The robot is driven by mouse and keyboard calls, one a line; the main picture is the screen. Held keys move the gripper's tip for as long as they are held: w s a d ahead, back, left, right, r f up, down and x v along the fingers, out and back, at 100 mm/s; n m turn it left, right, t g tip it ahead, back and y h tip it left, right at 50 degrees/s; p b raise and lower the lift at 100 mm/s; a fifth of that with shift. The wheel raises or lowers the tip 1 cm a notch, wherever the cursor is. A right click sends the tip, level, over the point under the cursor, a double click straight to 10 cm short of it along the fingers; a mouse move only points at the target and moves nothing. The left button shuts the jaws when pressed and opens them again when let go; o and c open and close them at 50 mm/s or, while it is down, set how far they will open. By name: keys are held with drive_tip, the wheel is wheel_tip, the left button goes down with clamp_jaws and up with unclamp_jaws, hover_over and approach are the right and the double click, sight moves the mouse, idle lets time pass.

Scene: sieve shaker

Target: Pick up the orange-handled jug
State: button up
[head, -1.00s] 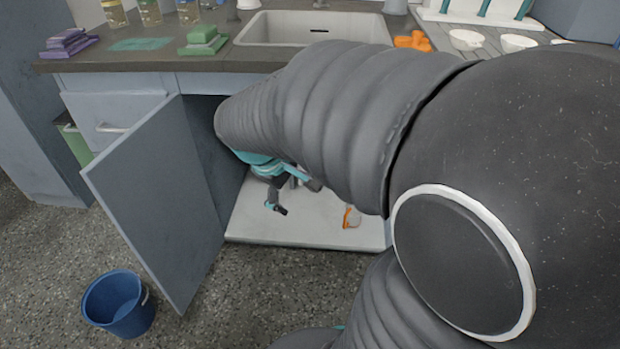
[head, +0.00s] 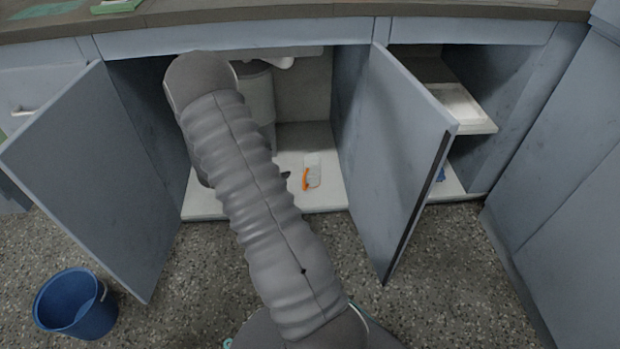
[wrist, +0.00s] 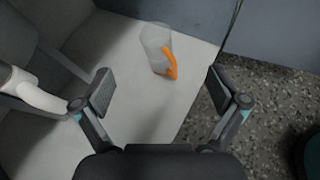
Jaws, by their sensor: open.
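The jug (head: 313,170) is clear and pale with an orange handle. It stands on the white floor of the open cabinet, right of my arm in the head view. In the wrist view the jug (wrist: 156,45) is upper centre, with its orange handle on its right side, towards the lower right. My gripper (wrist: 158,88) is open and empty. Its fingertips are apart from the jug, which shows beyond the gap between them. In the head view my arm hides nearly all of the gripper; only a small dark tip shows left of the jug.
Open cabinet doors stand left (head: 85,180) and right (head: 395,160) of the opening. A grey cylindrical bin (head: 258,100) and white drain pipe (head: 272,62) are behind my arm. A blue bucket (head: 76,305) stands on the floor at left. The cabinet floor around the jug is clear.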

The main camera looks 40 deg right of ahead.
wheel_tip(320, 180, down, 5)
drive_tip(key=d+n, duration=0.1)
drive_tip(key=n, duration=0.1)
drive_tip(key=b, duration=0.1)
approach(318, 161)
drive_tip(key=shift+a+f+t, duration=0.2)
drive_tip(key=shift+f+t, duration=0.1)
drive_tip(key=shift+f, duration=0.3)
drive_tip(key=shift+s+r+b+x, duration=0.1)
drive_tip(key=shift+r+b+x, duration=0.1)
drive_tip(key=shift+x, duration=1.15)
drive_tip(key=shift+s+r+b+x, duration=0.15)
drive_tip(key=shift+r+x, duration=0.05)
drive_tip(key=shift+x, duration=1.15)
drive_tip(key=shift+d+r, duration=0.1)
drive_tip(key=c, duration=1.7)
